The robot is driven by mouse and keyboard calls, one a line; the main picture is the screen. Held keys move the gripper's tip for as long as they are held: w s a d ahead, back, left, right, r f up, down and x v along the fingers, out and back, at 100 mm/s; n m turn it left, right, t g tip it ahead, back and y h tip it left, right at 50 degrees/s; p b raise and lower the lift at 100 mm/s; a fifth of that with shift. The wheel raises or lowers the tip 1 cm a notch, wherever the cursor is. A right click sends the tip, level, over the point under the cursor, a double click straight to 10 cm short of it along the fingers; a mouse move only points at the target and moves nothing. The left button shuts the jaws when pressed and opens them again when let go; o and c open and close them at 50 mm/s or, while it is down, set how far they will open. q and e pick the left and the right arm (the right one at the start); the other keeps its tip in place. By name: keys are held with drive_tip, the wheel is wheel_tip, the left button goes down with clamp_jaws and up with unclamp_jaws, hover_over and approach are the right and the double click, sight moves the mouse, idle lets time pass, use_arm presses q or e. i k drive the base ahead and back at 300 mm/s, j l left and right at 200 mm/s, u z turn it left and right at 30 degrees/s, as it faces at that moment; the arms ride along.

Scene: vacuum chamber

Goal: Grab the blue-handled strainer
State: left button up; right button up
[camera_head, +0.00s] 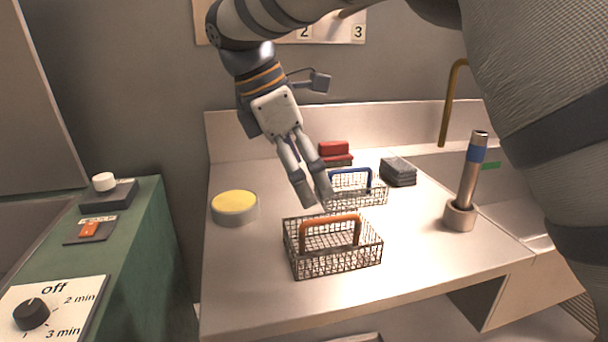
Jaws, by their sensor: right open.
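The blue-handled strainer (368,192) is a wire basket on the metal counter, behind a similar orange-handled basket (332,262). My right gripper (318,199) points down from the upper left, its fingers apart and empty. Its fingertips appear at the left end of the blue-handled strainer and above the back of the orange-handled one, and they hide part of the blue one's left side. I cannot tell whether they touch it. My left gripper is not in view.
A yellow-topped round tin (235,205) stands left on the counter (240,290). Red blocks (334,151) and dark stacked pads (398,171) lie behind. A metal cylinder with a blue band (468,180) stands upright at right. A green cabinet with a dial (31,314) is at left.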

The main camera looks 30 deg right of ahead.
sight(350, 183)
drive_tip(key=k, duration=1)
